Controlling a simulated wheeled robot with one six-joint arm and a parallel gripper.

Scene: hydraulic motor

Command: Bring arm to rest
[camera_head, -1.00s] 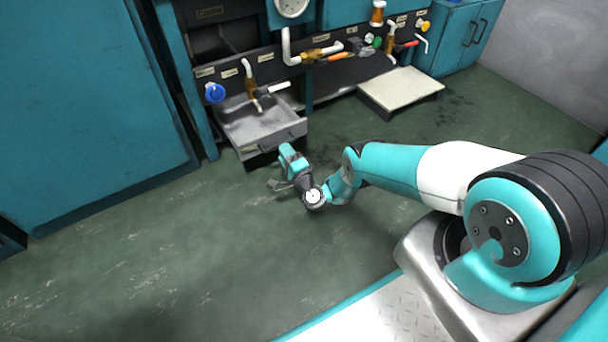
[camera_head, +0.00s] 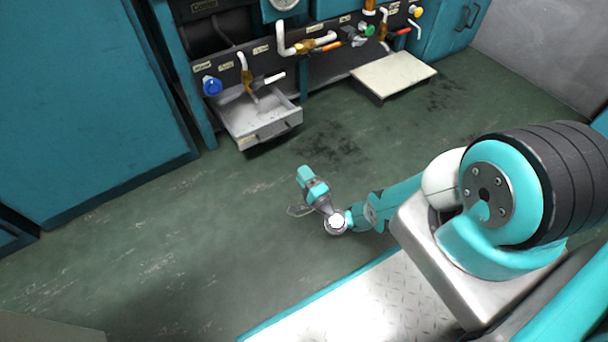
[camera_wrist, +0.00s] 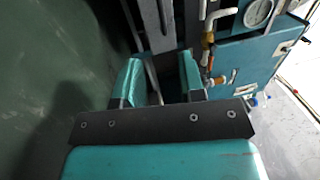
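My gripper (camera_head: 312,188) hangs over the green floor, close to the front of my base and clear of the cabinets. My arm is folded back, with its upper links drawn in near the base. In the wrist view my gripper (camera_wrist: 160,78) shows its two teal fingers apart, with nothing between them. In the head view its fingertips are too small to make out clearly.
An open grey drawer (camera_head: 284,124) juts from the teal hydraulic panel beyond the gripper. A pale-topped low box (camera_head: 395,72) stands right of it. A large teal cabinet (camera_head: 85,100) is at left. The floor (camera_head: 190,240) around the gripper is free.

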